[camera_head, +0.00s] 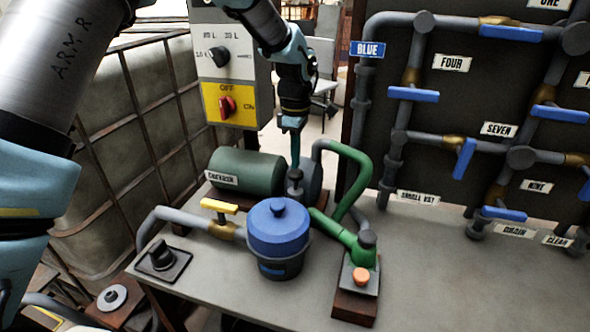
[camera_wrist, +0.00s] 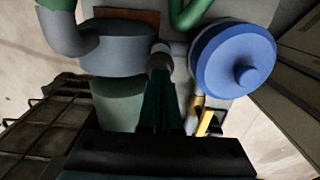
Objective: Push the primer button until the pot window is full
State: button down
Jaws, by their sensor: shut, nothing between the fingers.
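The pot (camera_head: 262,243) with a blue lid (camera_head: 279,226) stands on the bench, and its lid shows in the wrist view (camera_wrist: 236,62). A small dark window with blue in it (camera_head: 281,269) is low on the pot's front; its exact level is too small to read. A grey round-topped button (camera_head: 295,187) stands up behind the pot, by the pump end; it also shows in the wrist view (camera_wrist: 159,57). My gripper (camera_head: 295,165) is shut and empty, pointing down with its tips at or just above this button. I cannot tell whether they touch.
A green motor (camera_head: 247,172) lies left of the button, and a green pipe (camera_head: 348,160) arches at its right. A yellow-handled valve (camera_head: 220,206), a black knob (camera_head: 162,256) and an orange button (camera_head: 361,275) surround the pot. A switch panel (camera_head: 228,65) stands behind.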

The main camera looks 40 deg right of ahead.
aim_at(296, 171)
dwell(1.8)
dwell(0.5)
jog(key=shift+f+b, duration=0.8)
jog(key=shift+f, duration=1.05)
jog(key=shift+r+p, duration=1.45)
jog(key=shift+r, duration=0.7)
jog(key=shift+r+p, duration=2)
jog(key=shift+r, duration=1)
